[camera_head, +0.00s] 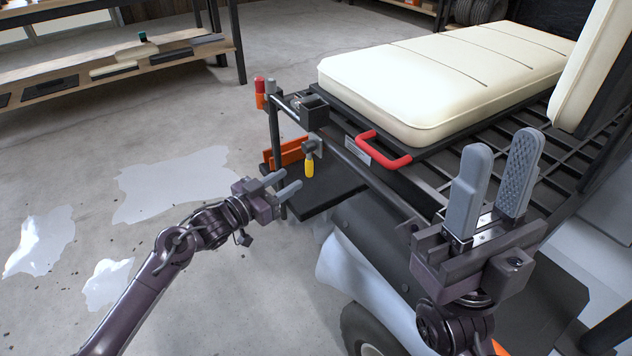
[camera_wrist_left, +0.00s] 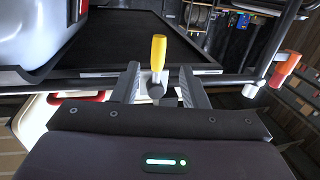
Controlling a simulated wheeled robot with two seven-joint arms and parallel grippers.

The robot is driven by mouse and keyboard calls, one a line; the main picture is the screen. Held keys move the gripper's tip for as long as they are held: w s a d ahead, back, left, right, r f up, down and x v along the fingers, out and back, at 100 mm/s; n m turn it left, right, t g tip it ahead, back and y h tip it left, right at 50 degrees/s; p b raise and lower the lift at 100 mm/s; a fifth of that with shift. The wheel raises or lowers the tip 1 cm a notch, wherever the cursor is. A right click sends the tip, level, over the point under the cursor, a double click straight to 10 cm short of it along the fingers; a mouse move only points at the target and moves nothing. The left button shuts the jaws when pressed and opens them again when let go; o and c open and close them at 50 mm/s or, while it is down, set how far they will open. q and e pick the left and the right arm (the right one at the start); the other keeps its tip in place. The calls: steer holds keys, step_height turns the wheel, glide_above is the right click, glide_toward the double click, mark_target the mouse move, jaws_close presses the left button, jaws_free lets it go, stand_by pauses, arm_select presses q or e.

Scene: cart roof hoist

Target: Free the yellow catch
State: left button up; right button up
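The yellow catch (camera_head: 309,165) is a short yellow handle hanging from a bracket at the cart's rear corner. In the left wrist view the yellow catch (camera_wrist_left: 158,53) stands ahead, between the lines of the two fingers. My left gripper (camera_head: 284,184) is open and empty, a little to the left of the catch and apart from it in the head view. Its fingers (camera_wrist_left: 160,85) show apart in the left wrist view. My right gripper (camera_head: 495,190) is open and empty, raised in front of the cart at the right.
A red handle (camera_head: 384,150) sits below the cream seat cushion (camera_head: 440,85). A red-capped post (camera_head: 260,90) rises at the cart's corner. A black platform (camera_head: 325,190) lies below the catch. A wheel (camera_head: 368,335) is at bottom.

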mark_target(306, 169)
arm_select(q)
steer(key=b+x, duration=0.2)
steer(key=x, duration=0.6)
steer(key=shift+s+r, duration=0.1)
steer(key=shift+r, duration=0.05)
jaws_close()
